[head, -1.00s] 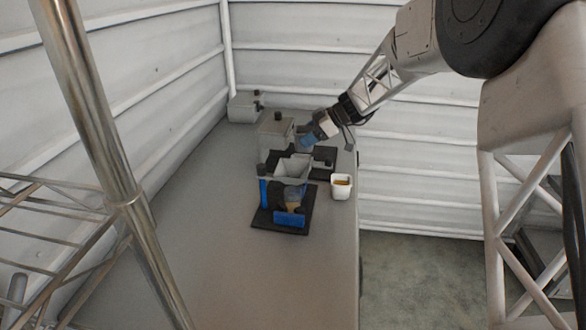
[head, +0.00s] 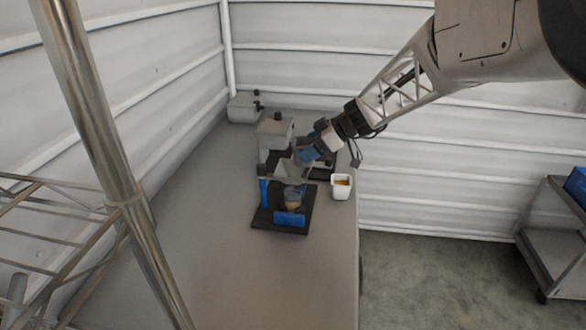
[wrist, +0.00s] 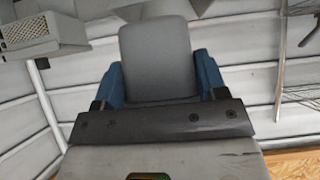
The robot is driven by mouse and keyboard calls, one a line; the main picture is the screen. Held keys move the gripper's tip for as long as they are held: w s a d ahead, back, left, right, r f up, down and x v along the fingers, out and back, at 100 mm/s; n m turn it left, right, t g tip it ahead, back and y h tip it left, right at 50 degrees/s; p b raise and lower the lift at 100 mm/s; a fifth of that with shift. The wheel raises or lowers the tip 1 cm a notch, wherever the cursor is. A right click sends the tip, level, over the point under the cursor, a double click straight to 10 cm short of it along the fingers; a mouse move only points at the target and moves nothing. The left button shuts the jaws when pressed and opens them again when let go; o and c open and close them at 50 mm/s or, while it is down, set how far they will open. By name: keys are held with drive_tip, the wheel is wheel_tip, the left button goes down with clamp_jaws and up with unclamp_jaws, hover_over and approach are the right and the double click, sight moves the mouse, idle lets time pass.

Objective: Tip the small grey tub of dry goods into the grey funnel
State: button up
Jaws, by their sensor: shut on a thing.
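My gripper (head: 307,154) is shut on the small grey tub (wrist: 158,62). In the wrist view the tub sits between the two blue fingers (wrist: 159,82), with its smooth outer face towards the camera. Its contents do not show. In the head view my gripper is at the grey funnel (head: 287,174), with the held tub at or just above the funnel's mouth. The two greys blend there, so I cannot tell whether they touch or whether anything is pouring. Below the funnel is a small vessel with tan matter (head: 293,198).
The funnel's stand has a black base (head: 262,222), a blue post (head: 264,191) and a blue block (head: 290,219). A white cup with orange contents (head: 341,188) stands close on the right. Grey boxes (head: 275,131) stand behind. The front of the table (head: 230,270) is clear.

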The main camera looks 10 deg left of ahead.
drive_tip(key=shift+s+d+f+m+t, duration=0.1)
drive_tip(key=shift+s+m+t, duration=0.2)
drive_tip(key=shift+s, duration=1.35)
